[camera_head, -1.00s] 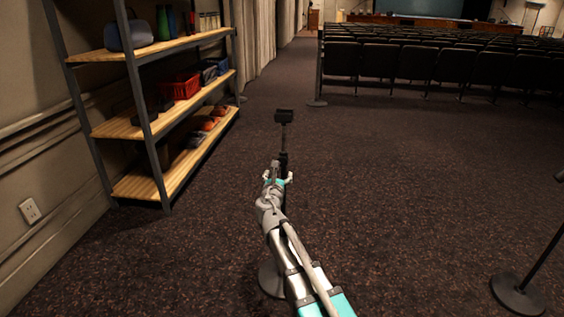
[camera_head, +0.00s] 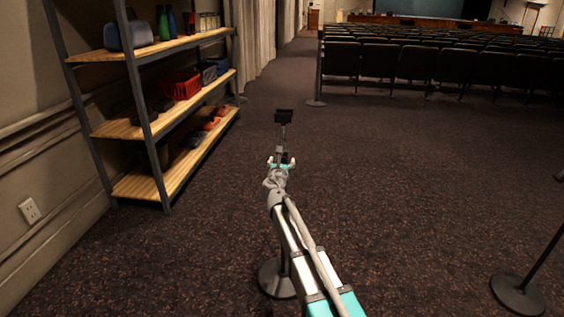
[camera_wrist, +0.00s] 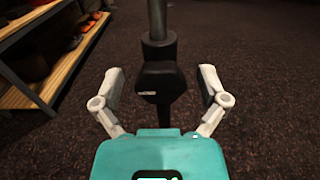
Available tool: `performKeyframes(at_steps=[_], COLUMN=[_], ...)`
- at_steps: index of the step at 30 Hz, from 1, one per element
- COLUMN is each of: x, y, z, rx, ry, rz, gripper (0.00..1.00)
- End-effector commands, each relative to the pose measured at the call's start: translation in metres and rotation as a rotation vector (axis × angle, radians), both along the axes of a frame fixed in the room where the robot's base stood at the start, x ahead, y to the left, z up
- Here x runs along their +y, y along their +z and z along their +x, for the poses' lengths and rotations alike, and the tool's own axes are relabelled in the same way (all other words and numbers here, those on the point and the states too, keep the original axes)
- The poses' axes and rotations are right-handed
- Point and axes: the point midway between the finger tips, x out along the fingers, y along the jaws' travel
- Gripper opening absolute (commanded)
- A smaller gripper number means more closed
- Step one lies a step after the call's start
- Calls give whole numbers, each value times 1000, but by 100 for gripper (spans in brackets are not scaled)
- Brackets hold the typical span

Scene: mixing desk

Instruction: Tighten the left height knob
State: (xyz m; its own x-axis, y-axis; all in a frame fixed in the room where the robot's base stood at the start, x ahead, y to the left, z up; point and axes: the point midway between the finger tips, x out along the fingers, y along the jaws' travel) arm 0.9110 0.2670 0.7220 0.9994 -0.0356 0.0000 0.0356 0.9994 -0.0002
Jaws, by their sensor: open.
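The left stand's black height knob (camera_wrist: 163,84) sits on a collar around its upright pole (camera_wrist: 158,20) in the wrist view. My gripper (camera_wrist: 161,76) is open, with one pale finger on each side of the knob. Gaps show between the fingers and the knob, so it is not gripped. The arm hides the knob and part of the pole there. The stand's round base (camera_head: 278,278) is on the carpet.
A metal shelf (camera_head: 160,185) with wooden boards stands at the left, holding a red basket (camera_head: 180,85) and other items. A second stand's round base (camera_head: 518,295) is at the lower right. Rows of dark chairs (camera_head: 430,63) are at the back. Open carpet lies between.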

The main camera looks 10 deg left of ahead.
Motion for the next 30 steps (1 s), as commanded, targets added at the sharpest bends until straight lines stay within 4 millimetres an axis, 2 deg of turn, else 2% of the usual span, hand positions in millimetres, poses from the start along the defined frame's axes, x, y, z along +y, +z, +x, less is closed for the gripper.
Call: performKeyframes(at_steps=[3,16,30], x=[0,0,0], y=[0,0,0], z=[0,0,0], rx=[0,0,-3], ry=[0,0,0], rz=[0,0,78], gripper=[91,11,10])
